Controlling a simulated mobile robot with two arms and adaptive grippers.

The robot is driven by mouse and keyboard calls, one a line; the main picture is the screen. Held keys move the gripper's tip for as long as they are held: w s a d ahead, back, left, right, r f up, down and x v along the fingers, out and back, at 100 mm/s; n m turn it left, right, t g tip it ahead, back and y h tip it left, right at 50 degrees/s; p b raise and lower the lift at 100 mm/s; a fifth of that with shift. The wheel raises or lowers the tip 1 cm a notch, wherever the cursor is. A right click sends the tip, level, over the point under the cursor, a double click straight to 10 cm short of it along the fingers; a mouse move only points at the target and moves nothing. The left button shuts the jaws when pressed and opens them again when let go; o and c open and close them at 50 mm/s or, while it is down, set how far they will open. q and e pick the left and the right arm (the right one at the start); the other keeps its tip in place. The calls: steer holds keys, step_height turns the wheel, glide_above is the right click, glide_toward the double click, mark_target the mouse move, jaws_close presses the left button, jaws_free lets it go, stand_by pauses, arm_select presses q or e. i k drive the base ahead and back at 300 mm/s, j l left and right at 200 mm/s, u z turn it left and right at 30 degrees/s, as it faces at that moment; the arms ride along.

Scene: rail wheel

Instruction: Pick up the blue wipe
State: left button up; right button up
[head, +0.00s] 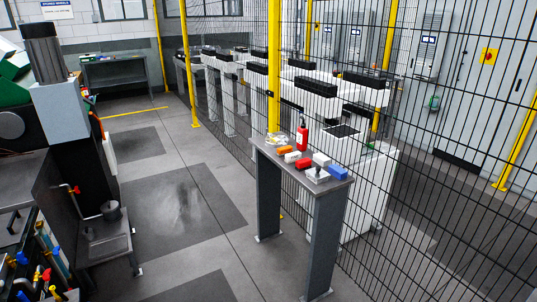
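A small blue item (337,172), which looks like the blue wipe, lies near the right end of a narrow grey table (262,152). It is too small to make out its folds or texture. A white item (317,176) lies just to its left, and another pale item (321,159) lies behind it. Neither of my grippers shows in the head view, and nothing is seen touching the blue item.
The table also holds a red item (303,163), an orange item (283,150) and a red bottle (301,138). A wire mesh fence (420,165) runs right behind it. Machinery (62,115) stands at left. The floor (180,215) between is clear.

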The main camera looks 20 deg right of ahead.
mark_target(336, 170)
steer(key=i+z, duration=0.3)
steer(key=i, duration=0.25)
steer(key=i+j+z, duration=0.25)
steer(key=i, duration=0.3)
steer(key=i+j+z, duration=0.15)
steer(key=i+z, duration=0.15)
steer(key=i, duration=0.25)
